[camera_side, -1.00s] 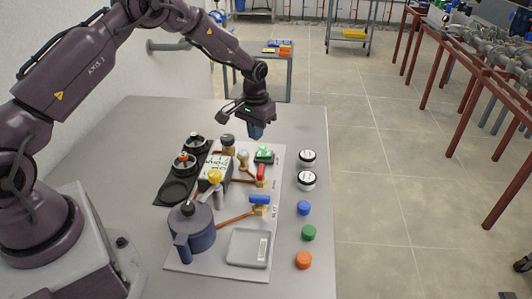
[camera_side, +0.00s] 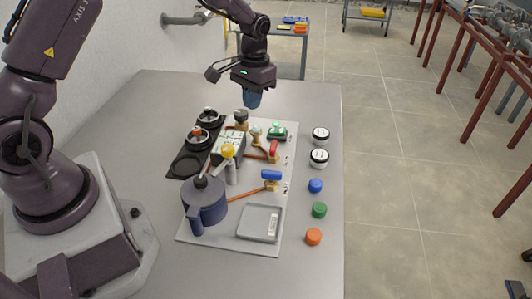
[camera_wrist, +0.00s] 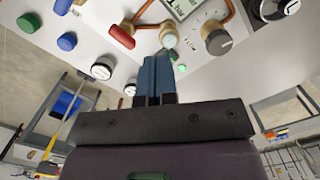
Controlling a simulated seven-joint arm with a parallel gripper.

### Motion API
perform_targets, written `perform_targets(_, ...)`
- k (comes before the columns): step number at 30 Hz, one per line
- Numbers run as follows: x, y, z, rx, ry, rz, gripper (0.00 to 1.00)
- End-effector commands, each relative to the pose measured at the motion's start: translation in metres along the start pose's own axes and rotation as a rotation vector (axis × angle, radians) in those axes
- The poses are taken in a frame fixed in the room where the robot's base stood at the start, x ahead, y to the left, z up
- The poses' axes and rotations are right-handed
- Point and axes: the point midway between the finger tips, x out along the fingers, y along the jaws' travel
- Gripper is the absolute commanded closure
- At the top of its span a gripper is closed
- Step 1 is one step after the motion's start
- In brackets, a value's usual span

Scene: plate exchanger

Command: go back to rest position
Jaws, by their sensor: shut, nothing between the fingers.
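My gripper (camera_side: 252,98) hangs above the table (camera_side: 312,225) at the far end of the board (camera_side: 218,240), fingers pointing down. It is shut and empty, apart from every part below it. In the wrist view its blue fingers (camera_wrist: 154,78) are together with nothing between them. The board carries a grey box with a display (camera_side: 228,147), a red-handled valve (camera_side: 273,150), a blue-handled valve (camera_side: 271,176), a dark blue pot-like vessel (camera_side: 204,203) and a grey tray (camera_side: 243,228).
Right of the board stand two black-and-white knobs (camera_side: 319,158) and blue (camera_side: 315,186), green (camera_side: 319,210) and orange (camera_side: 313,237) caps. A black plate with round parts (camera_side: 186,165) lies on the left.

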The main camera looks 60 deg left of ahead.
Motion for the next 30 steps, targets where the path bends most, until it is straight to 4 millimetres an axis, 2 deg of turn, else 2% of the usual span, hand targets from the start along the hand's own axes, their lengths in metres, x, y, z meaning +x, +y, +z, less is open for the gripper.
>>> perform_targets(1,-0.02,0.003,0.013,0.012,0.016,-0.004,1.0)
perform_targets(6,-0.075,0.013,0.065,0.051,0.074,-0.014,1.0)
perform_targets(12,-0.125,0.023,0.131,0.091,0.173,-0.014,1.0)
perform_targets(16,-0.146,0.027,0.174,0.118,0.25,-0.008,1.0)
perform_targets(21,-0.162,0.03,0.223,0.15,0.368,0.011,1.0)
perform_targets(25,-0.171,0.032,0.247,0.17,0.46,0.027,1.0)
perform_targets(30,-0.187,0.034,0.258,0.189,0.555,0.041,1.0)
